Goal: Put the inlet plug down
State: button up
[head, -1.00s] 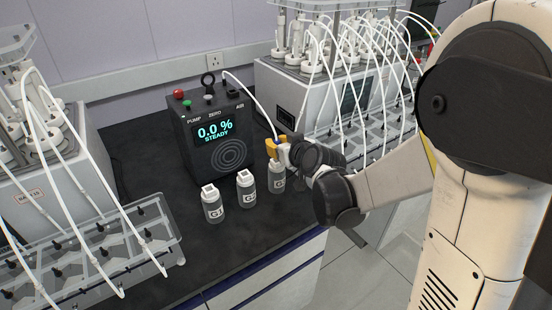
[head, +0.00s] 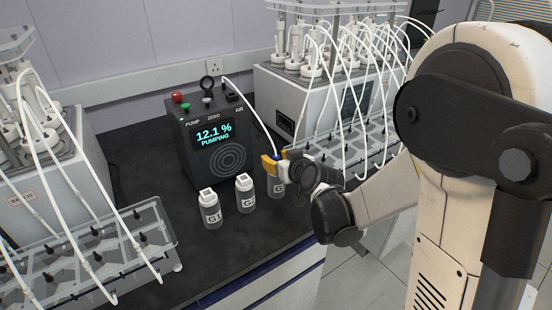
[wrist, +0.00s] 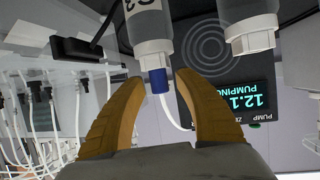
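The inlet plug (wrist: 158,80) is a small blue cap with a white tube running from it. In the wrist view it sits at the mouth of the third bottle (wrist: 146,32), apparently on it. The two orange fingers of my gripper (wrist: 157,82) stand on either side of the plug with visible gaps, so the gripper looks open around it. In the head view my gripper (head: 271,165) is at the top of the rightmost bottle (head: 276,187) and mostly hides the plug. The white tube (head: 259,117) runs back to the black analyser (head: 207,140), which reads 12.1 % PUMPING.
Two white-capped bottles, one in the middle (head: 245,194) and one at left (head: 210,209), stand beside the gripped spot. Reactor units with tubes and clear racks stand at left (head: 40,170) and right (head: 287,95). Dark bench (head: 175,225) is free in front of the bottles.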

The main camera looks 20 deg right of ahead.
jog(key=shift+r, duration=0.1)
jog(key=shift+r+p, duration=0.2)
jog(key=shift+p, duration=0.1)
jog(key=s+r+m+g+h+p, duration=0.1)
jog(key=s+r+g, duration=0.2)
jog(key=s, duration=1.2)
jog(key=s+r+g+h+p, duration=0.1)
jog(key=s+r+g+p, duration=0.1)
jog(key=s, duration=1.3)
jog(key=shift+r+m+g, duration=0.4)
jog(key=shift+r+g, duration=0.2)
jog(key=shift+r, duration=0.2)
